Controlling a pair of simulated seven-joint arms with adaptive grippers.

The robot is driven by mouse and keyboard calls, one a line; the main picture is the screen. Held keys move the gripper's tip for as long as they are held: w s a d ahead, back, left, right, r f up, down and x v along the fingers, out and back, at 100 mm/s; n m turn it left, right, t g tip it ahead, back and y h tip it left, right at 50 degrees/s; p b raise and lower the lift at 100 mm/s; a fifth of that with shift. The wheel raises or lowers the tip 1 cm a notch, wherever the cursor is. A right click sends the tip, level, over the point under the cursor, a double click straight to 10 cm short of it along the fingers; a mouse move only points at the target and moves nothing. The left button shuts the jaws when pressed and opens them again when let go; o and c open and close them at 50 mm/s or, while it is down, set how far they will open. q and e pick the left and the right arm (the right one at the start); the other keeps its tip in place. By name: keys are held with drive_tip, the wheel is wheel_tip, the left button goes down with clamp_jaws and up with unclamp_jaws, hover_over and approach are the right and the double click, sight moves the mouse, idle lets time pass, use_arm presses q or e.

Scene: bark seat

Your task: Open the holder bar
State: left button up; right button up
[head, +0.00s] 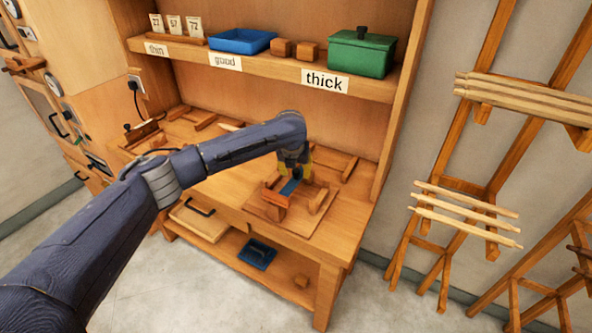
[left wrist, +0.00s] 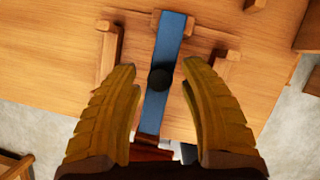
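The holder bar (left wrist: 168,38) is a flat blue strip with a round black knob (left wrist: 160,79) near its middle. In the head view the blue bar (head: 289,188) lies across a wooden holder (head: 275,199) on a board on the workbench, partly hidden by my gripper. My left gripper (head: 293,172) is directly above it. In the left wrist view my left gripper (left wrist: 160,68) is open, with one yellow finger on each side of the bar and knob. I see no contact with the knob. My right gripper is not in view.
Wooden pieces (left wrist: 107,55) flank the bar on the board. A shelf above holds a blue tray (head: 240,41), wooden blocks and a green lidded box (head: 361,53). A lower shelf holds a dark blue tray (head: 257,254). Racks with wooden sticks (head: 465,217) stand at right.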

use_arm(q)
clamp_jaws()
drive_tip(key=shift+r, duration=0.2)
idle(0.3)
drive_tip(key=shift+w+d+r, duration=0.2)
drive_tip(key=shift+w+r, duration=0.3)
drive_tip(key=shift+r, duration=0.1)
drive_tip(key=shift+w+d+r, duration=0.2)
drive_tip(key=shift+w+r, duration=0.3)
drive_tip(key=shift+r, duration=0.05)
drive_tip(key=shift+w+d+r, duration=0.2)
drive_tip(key=shift+w, duration=0.2)
drive_tip(key=shift+w+d+r, duration=0.15)
drive_tip(key=shift+w+r, duration=0.05)
drive_tip(key=shift+w, duration=0.25)
